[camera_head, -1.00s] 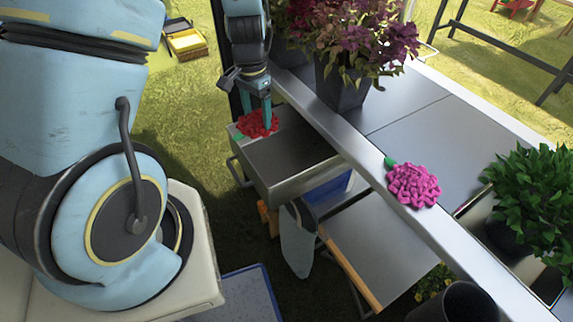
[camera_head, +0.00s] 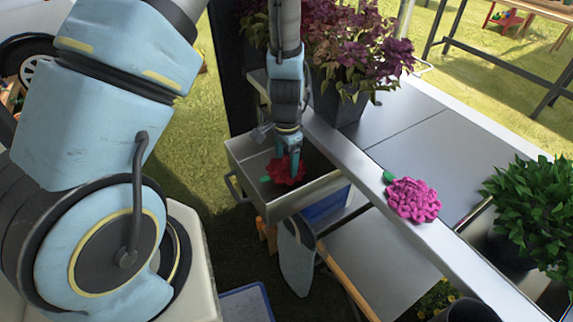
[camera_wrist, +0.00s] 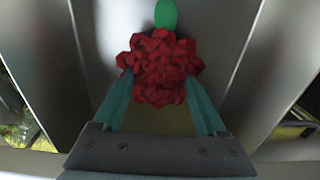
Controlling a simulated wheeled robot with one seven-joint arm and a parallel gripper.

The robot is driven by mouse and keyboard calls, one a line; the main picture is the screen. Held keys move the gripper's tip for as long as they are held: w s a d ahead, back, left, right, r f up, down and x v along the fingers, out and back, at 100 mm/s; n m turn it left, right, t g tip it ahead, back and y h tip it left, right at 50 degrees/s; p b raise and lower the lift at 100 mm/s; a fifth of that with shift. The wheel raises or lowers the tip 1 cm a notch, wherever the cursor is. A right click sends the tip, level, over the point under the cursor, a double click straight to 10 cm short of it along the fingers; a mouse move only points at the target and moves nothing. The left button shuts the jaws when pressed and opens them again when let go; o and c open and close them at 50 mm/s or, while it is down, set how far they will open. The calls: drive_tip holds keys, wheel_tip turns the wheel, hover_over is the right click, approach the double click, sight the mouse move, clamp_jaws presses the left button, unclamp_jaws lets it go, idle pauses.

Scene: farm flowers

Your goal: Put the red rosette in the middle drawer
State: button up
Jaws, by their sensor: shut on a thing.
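The red rosette (camera_head: 286,171), with a small green tab, is held between the two teal fingers of my gripper (camera_head: 289,160). In the wrist view the red rosette (camera_wrist: 160,68) sits between the fingertips, its green tab pointing away from my gripper (camera_wrist: 158,85). The open metal drawer (camera_head: 283,206) lies under and around the rosette in the head view. The rosette is in or just above the drawer's opening; I cannot tell whether it touches the bottom. Which drawer level this is cannot be told for sure.
A pink rosette (camera_head: 412,200) lies on the metal bench edge (camera_head: 345,152). A dark pot of purple flowers (camera_head: 341,104) stands behind, and a leafy green plant (camera_head: 535,205) at right. A blue bin (camera_head: 326,200) sits below the drawer.

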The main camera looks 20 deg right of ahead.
drive_tip(key=shift+f, duration=0.8)
drive_tip(key=shift+f, duration=0.15)
drive_tip(key=o, duration=1.2)
drive_tip(key=shift+o, duration=0.2)
